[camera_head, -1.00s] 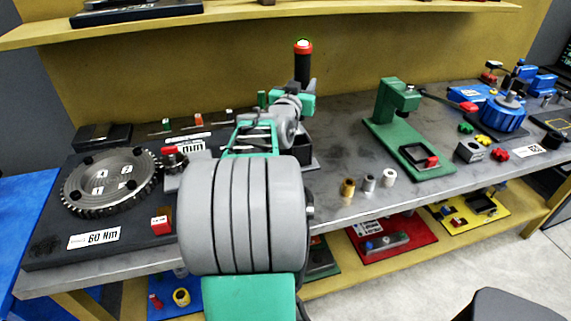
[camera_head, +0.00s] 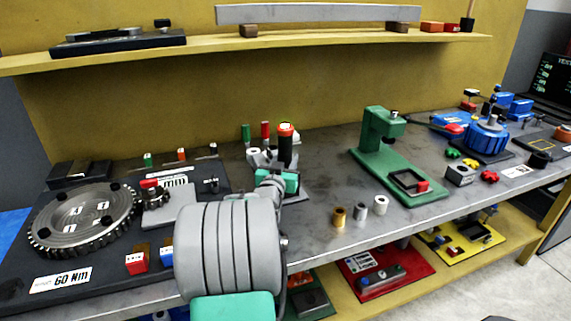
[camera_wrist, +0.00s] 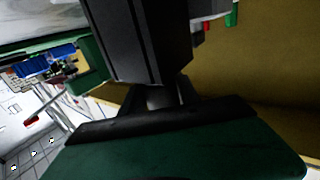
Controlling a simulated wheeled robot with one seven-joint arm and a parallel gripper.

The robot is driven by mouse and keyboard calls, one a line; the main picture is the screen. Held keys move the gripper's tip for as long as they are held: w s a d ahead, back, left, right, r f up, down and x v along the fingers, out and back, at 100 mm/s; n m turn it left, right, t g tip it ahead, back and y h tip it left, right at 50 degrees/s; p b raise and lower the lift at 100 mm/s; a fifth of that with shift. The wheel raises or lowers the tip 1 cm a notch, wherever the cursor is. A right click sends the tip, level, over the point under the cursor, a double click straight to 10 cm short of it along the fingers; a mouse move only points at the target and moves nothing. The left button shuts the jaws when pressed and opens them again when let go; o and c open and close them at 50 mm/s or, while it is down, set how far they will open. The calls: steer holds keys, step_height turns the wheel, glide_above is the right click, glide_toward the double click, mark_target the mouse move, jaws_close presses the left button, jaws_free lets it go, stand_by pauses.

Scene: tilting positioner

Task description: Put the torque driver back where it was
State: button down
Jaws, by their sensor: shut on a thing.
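The torque driver (camera_head: 286,150) is a black upright cylinder with an orange-red top. My gripper (camera_head: 282,172) is shut on it, and the arm partly hides its lower end. It appears upright over or beside a small tool stand (camera_head: 297,192) on the bench. Whether its lower end touches the stand cannot be told. A green-handled tool (camera_head: 245,132) and a red-handled tool (camera_head: 265,130) stand just left of it. In the wrist view, a dark body (camera_wrist: 145,40), probably the driver, fills the top middle at my gripper (camera_wrist: 162,97).
A green press (camera_head: 385,150) stands to the right, with small metal cylinders (camera_head: 360,211) before it. A large gear (camera_head: 82,220) on a dark plate is at left. A shelf (camera_head: 210,47) runs above along the yellow wall. Bench between stand and press is clear.

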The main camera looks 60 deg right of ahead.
steer(key=shift+f, duration=0.25)
steer(key=c, duration=0.9)
jaws_free()
steer(key=shift+a+r, duration=0.15)
steer(key=shift+r, duration=0.05)
steer(key=s+a+b, duration=0.1)
steer(key=a, duration=0.6)
steer(key=shift+s, duration=0.2)
